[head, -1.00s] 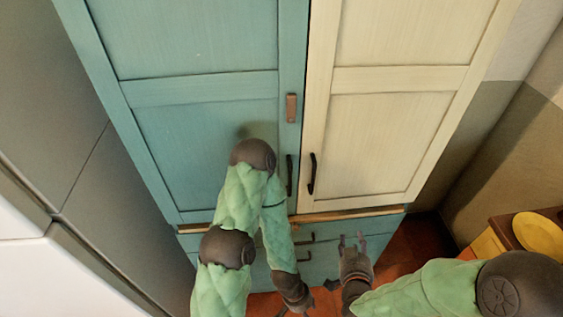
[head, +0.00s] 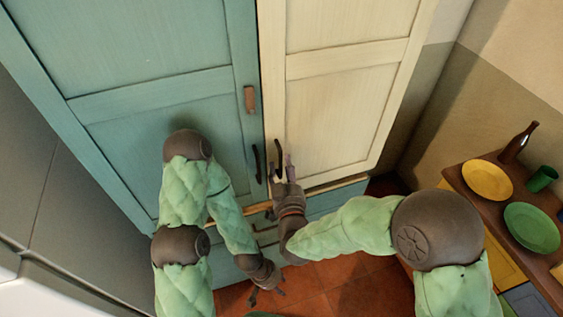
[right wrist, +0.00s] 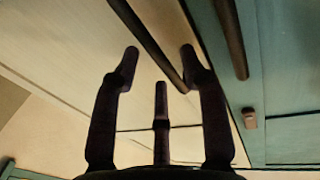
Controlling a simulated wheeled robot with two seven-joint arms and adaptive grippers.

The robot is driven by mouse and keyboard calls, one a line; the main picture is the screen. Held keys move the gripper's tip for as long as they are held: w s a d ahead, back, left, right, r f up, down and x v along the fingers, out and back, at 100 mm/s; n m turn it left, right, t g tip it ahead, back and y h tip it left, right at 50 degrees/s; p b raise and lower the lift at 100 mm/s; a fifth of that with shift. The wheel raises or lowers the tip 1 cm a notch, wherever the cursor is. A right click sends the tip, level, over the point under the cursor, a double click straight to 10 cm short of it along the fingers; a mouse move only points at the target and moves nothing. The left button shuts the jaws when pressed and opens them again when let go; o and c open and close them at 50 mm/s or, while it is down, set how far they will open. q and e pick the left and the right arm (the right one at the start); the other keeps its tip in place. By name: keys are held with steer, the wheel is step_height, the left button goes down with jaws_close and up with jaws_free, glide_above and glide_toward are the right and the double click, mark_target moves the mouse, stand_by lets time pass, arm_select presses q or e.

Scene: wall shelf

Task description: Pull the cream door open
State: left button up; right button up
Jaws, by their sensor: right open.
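The cream door (head: 340,110) is shut, flush beside the teal door (head: 150,115). Its dark bar handle (head: 278,152) is near its lower left edge. My right gripper (head: 283,172) is open at the handle's lower part. In the right wrist view, the cream door's handle (right wrist: 150,45) runs between the spread fingertips of my right gripper (right wrist: 160,55); whether they touch it I cannot tell. My left gripper (head: 267,296) hangs low in front of the cabinet, fingers apart and empty.
The teal door's dark handle (head: 257,164) is close to the left of the cream one. A brown side table (head: 480,205) at the right holds a yellow plate (head: 487,181), a green plate (head: 531,229), a green cup (head: 541,178) and a bottle (head: 517,143). Red floor tiles lie below.

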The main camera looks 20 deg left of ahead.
steer(key=shift+x, duration=1.25)
jaws_close()
